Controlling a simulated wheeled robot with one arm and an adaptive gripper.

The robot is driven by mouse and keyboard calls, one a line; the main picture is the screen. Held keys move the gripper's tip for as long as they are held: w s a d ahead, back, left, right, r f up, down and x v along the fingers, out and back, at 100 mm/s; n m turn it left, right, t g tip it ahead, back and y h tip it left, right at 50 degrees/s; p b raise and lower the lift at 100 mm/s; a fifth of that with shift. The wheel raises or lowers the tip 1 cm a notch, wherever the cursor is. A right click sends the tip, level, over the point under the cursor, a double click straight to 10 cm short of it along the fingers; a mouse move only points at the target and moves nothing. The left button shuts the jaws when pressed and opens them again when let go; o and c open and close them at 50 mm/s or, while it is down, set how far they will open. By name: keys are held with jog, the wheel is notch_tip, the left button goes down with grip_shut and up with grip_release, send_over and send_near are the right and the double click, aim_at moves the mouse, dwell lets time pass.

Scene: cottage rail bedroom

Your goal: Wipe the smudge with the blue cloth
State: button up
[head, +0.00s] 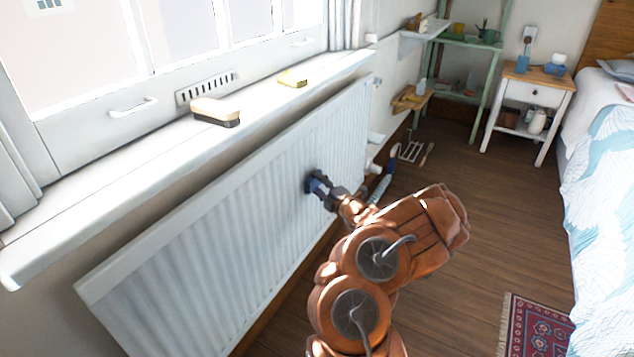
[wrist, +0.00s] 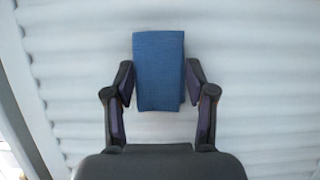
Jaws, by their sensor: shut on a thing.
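The blue cloth (wrist: 160,90) is folded into an upright pad and sits between the two fingertips of my gripper (wrist: 160,76) in the wrist view. My gripper is shut on it. In the head view, my gripper (head: 318,186) is at the front of the white radiator (head: 220,215), towards its right part, with a little of the blue cloth showing. The radiator's ribs fill the background of the wrist view. I cannot tell whether the cloth touches the panel. I see no smudge in either view; the cloth and gripper hide part of the radiator.
A brush (head: 216,112) and a yellow sponge (head: 292,79) lie on the window sill (head: 110,165) above the radiator. Green shelves (head: 473,44), a nightstand (head: 528,92) and a bed (head: 605,150) stand beyond. A patterned rug (head: 537,330) lies on the otherwise fairly open wooden floor.

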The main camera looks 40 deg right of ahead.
jog(key=shift+s+d+p, duration=0.25)
jog(key=shift+s+p, duration=0.25)
jog(key=shift+s, duration=0.3)
jog(key=shift+s+d+p, duration=0.25)
jog(key=shift+s+p, duration=0.2)
jog(key=shift+s, duration=0.3)
jog(key=shift+s+d+p, duration=0.25)
jog(key=shift+s+p, duration=0.25)
jog(key=shift+s, duration=0.3)
jog(key=s+p, duration=0.1)
jog(key=s+d+p, duration=0.1)
jog(key=s, duration=0.1)
jog(key=shift+w+a, duration=0.1)
jog(key=shift+w, duration=0.05)
jog(key=w+a+r+b, duration=0.1)
jog(key=w+b, duration=0.2)
jog(key=w, duration=0.3)
jog(key=shift+w+a+r+b, duration=0.15)
jog(key=shift+a+r+b, duration=0.15)
jog(key=shift+a, duration=0.1)
